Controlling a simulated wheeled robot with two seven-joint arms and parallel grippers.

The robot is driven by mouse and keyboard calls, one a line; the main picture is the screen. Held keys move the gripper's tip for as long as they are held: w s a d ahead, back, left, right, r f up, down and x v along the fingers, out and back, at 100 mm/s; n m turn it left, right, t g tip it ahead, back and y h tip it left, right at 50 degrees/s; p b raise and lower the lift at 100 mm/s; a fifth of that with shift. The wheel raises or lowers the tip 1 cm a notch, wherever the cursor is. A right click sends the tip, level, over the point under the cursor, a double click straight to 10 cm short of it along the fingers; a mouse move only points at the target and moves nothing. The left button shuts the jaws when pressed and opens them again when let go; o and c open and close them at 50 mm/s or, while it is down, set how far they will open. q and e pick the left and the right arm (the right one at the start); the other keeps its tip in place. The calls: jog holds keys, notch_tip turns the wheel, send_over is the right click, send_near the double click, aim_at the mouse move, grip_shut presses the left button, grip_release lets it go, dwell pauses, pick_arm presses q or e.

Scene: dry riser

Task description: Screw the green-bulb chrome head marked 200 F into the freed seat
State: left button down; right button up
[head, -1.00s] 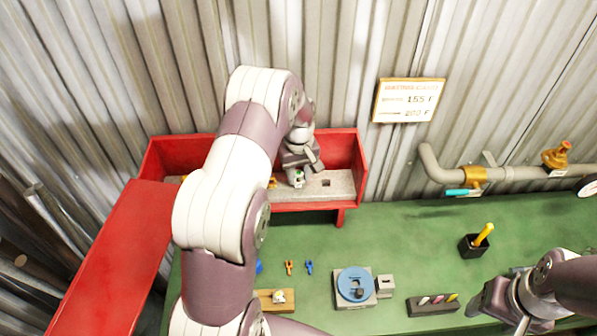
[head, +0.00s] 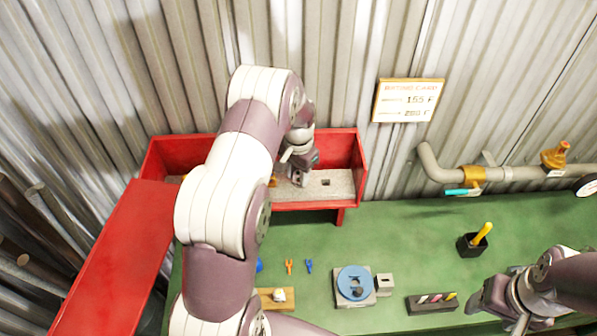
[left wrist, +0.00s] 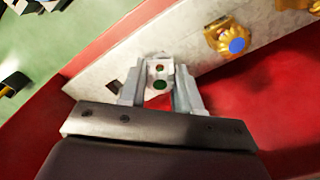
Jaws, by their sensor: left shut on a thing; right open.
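My left gripper (left wrist: 158,92) is shut on a pale chrome head (left wrist: 160,68) with a green bulb (left wrist: 160,85). It is over the grey shelf inside the red cabinet, and the head view shows it there too (head: 299,178). The shelf (head: 343,188) has a dark square hole (head: 326,183) to the right of the gripper; a dark opening (left wrist: 115,87) also shows beside the left finger in the wrist view. Whether the head is in a seat is hidden, and its marking cannot be read. My right gripper (head: 492,312) is open over the bench's right front.
Brass heads stand on the shelf, one with a blue bulb (left wrist: 237,46). The red cabinet's walls (head: 352,150) close in around the left gripper. The green bench (head: 400,235) holds a blue disc fixture (head: 354,281), a dark rack (head: 432,304) and a black cup (head: 471,245).

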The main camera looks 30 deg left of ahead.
pick_arm(q)
jog(key=m, duration=0.5)
jog(key=shift+m, duration=0.4)
jog(key=c, duration=0.8)
grip_release()
